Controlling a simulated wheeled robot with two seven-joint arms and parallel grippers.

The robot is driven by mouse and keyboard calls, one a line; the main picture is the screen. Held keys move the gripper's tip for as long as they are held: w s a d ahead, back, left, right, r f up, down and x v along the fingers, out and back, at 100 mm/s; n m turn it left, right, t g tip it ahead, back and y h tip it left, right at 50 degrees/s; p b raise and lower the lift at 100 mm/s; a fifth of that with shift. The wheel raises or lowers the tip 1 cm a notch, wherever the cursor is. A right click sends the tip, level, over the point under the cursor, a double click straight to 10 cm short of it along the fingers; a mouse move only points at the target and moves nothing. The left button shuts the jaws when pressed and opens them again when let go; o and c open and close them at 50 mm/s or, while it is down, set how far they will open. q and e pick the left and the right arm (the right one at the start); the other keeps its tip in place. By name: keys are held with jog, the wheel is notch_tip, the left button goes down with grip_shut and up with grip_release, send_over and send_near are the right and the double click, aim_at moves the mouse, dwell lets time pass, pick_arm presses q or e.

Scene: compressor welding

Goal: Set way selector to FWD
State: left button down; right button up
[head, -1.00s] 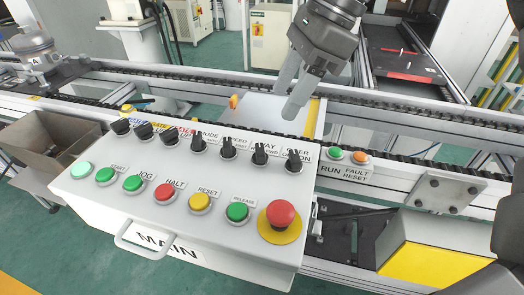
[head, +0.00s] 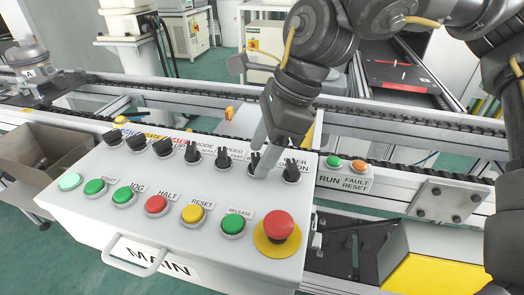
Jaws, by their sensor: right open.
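The way selector (head: 254,164) is a black knob in the upper row of the white MAIN panel (head: 135,190), between the SPEED knob and the rightmost knob. Its label is mostly hidden by my right gripper. My right gripper (head: 264,151) is open and reaches down from above, with its grey fingers right at the way selector. I cannot tell whether they touch the knob. The knob's exact pointing direction is hard to read behind the fingers. My left gripper is not in view.
Close neighbours are the SPEED knob (head: 222,158) and the rightmost knob (head: 291,171). A red emergency stop (head: 278,225) and a row of coloured buttons sit in front. Conveyor rails (head: 400,126) run behind, and a RUN button (head: 333,161) stands to the right.

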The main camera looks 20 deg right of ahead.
jog(key=shift+f, duration=0.15)
jog(key=shift+c, duration=0.2)
jog(key=c, duration=0.9)
jog(key=shift+c, duration=0.2)
